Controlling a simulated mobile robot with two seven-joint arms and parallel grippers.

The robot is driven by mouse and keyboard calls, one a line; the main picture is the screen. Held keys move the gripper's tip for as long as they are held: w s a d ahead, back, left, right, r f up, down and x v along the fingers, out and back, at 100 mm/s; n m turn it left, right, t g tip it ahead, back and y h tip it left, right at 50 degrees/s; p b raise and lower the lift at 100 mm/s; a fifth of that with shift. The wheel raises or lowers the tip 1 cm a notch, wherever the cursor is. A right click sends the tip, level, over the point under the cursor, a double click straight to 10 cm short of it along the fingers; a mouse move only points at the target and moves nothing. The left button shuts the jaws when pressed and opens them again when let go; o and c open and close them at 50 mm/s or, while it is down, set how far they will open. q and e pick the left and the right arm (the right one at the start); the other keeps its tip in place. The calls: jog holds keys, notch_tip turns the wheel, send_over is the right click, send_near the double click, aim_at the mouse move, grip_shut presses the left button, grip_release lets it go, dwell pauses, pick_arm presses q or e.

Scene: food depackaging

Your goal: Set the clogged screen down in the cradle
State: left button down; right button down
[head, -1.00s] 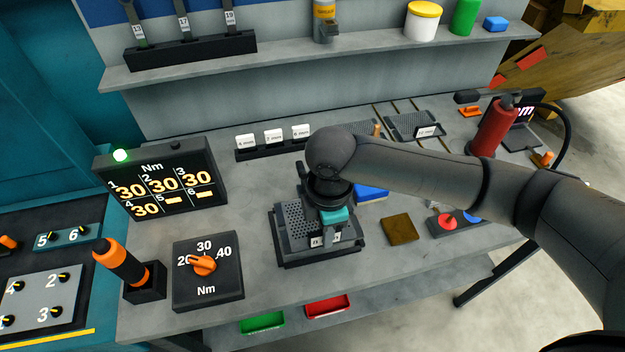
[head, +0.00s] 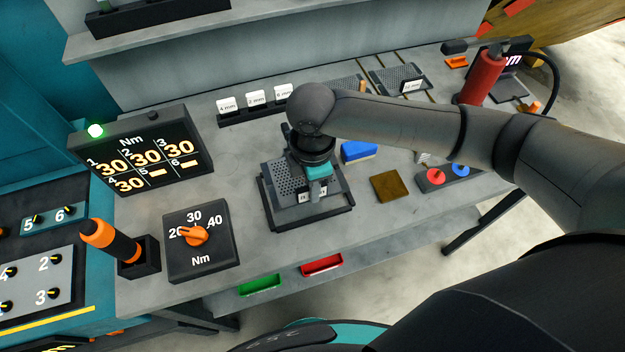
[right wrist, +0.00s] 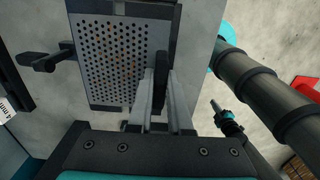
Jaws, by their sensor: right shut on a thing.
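The clogged screen (head: 284,180), a grey perforated plate with a label on its front edge, is at the dark cradle (head: 312,220) on the bench. It looks level and lined up with the cradle; I cannot tell whether it rests fully on it. My right gripper (head: 318,188) points down at the screen's right side, shut on it. In the right wrist view the screen (right wrist: 118,62) shows many holes with brownish specks, and the gripper fingers (right wrist: 160,105) close at its edge. My arm hides part of the screen. My left gripper is not in view.
A torque dial box (head: 202,240) and an orange-handled tool (head: 105,238) stand left. A blue block (head: 357,151), a brown pad (head: 389,186) and a red and blue button box (head: 448,174) lie right. Labelled white blocks (head: 255,98) stand behind. Green and red trays sit below the front edge.

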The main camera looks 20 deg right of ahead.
jog(key=shift+f+b, duration=0.85)
jog(key=shift+f, duration=1.25)
jog(key=shift+p, duration=0.55)
jog(key=shift+w+p, duration=0.1)
jog(key=shift+p, duration=0.35)
jog(key=shift+p, duration=0.45)
jog(key=shift+f+b, duration=0.65)
jog(key=shift+f, duration=0.5)
jog(key=c, duration=0.8)
grip_release()
